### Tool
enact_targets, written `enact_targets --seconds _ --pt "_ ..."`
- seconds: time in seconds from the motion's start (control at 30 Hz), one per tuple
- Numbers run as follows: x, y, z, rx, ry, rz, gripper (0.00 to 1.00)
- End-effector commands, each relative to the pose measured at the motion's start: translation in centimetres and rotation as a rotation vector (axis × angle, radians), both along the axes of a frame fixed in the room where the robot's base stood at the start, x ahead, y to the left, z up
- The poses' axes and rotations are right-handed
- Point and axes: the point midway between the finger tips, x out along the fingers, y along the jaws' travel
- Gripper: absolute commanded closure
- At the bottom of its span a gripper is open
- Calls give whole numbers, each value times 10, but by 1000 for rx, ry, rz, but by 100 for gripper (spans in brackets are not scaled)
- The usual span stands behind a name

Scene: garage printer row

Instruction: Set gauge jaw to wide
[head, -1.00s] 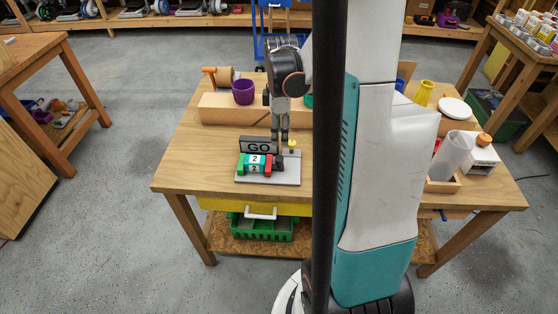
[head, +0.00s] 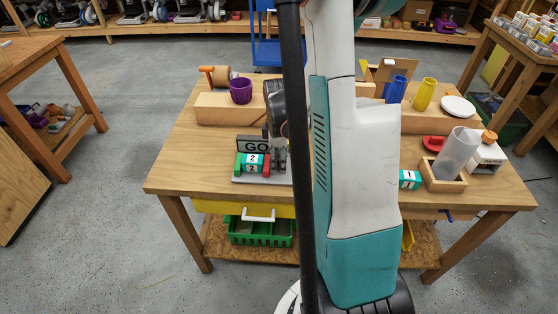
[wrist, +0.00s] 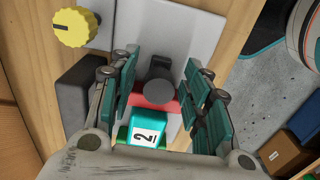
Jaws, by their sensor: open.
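The gauge's grey plate (head: 240,180) lies on the bench and carries a green jaw (head: 239,164) and a red jaw (head: 266,165). A teal-and-white block marked 2 (head: 253,162) sits between the jaws; it also shows in the wrist view (wrist: 147,133). A dark grey knob (wrist: 159,90) stands beside the red jaw (wrist: 168,106). My gripper (wrist: 163,93) is open, with one finger on each side of that knob; I cannot tell whether either touches it. In the head view my gripper is mostly hidden by my own arm and column.
A dark GO sign (head: 254,144) stands behind the block. A yellow dial (wrist: 77,27) is near the plate's edge. A purple cup (head: 241,91) sits on a wooden ledge. A block marked 1 (head: 409,180) and a clear cylinder (head: 456,153) are at right. The bench's left front is clear.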

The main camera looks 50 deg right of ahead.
Motion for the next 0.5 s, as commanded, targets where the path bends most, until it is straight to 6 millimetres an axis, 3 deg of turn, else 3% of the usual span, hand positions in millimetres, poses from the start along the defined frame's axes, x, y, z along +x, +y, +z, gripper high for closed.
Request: enact_targets --seconds 0.17,0.37,0.5 --pt "0 0 0 0 0 0 56" --pt "0 0 0 0 0 0 100" --pt "0 0 0 0 0 0 100"
